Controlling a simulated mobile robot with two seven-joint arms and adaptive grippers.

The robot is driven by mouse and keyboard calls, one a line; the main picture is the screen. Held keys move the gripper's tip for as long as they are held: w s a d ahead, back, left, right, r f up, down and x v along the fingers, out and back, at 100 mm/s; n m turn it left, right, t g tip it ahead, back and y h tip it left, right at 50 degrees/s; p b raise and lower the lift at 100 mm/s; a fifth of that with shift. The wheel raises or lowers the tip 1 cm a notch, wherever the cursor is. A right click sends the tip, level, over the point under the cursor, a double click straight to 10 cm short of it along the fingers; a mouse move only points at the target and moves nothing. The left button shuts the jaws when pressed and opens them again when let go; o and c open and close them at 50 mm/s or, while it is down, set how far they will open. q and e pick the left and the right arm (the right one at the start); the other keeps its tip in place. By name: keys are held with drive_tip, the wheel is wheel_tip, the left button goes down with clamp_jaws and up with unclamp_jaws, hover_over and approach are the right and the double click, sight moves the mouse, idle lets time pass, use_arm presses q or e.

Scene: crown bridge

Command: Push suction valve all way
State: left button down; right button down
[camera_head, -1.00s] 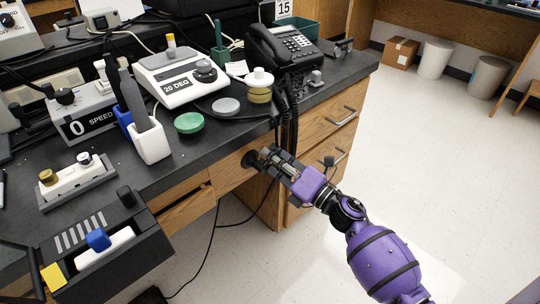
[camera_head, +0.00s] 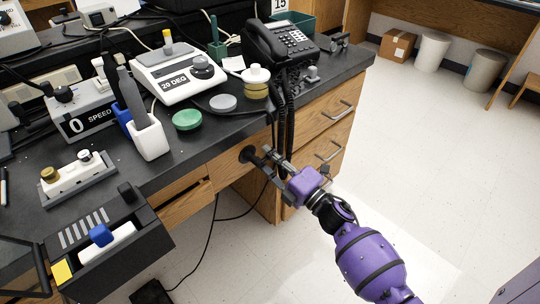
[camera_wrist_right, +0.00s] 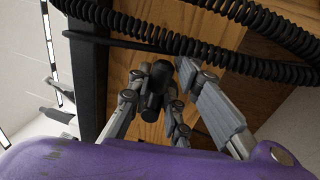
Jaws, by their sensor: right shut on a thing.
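The suction valve (camera_head: 249,155) is a black round fitting with a dark stem, on the wooden front below the bench's edge, in the middle of the head view. My right gripper (camera_head: 270,163) reaches it from the lower right and is shut on its handle. In the right wrist view, the valve's black cylindrical handle (camera_wrist_right: 158,78) stands between the grey fingers of my right gripper (camera_wrist_right: 152,92). The fingers partly hide the handle, and how deep the valve sits is hard to tell. My left gripper is not in view.
Black coiled cords (camera_head: 290,112) hang from the telephone (camera_head: 280,42), close to my right gripper. Wooden drawers (camera_head: 322,125) with metal handles stand just right of it. A green lid (camera_head: 187,120) and a white holder (camera_head: 150,140) are on the bench above.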

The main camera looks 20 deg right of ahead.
drive_tip(key=shift+a+r, duration=0.25)
drive_tip(key=shift+r, duration=0.2)
drive_tip(key=c, duration=1.6)
unclamp_jaws()
drive_tip(key=shift+c, duration=0.2)
drive_tip(key=shift+f, duration=0.15)
drive_tip(key=shift+d+f, duration=0.1)
drive_tip(key=v, duration=1.2)
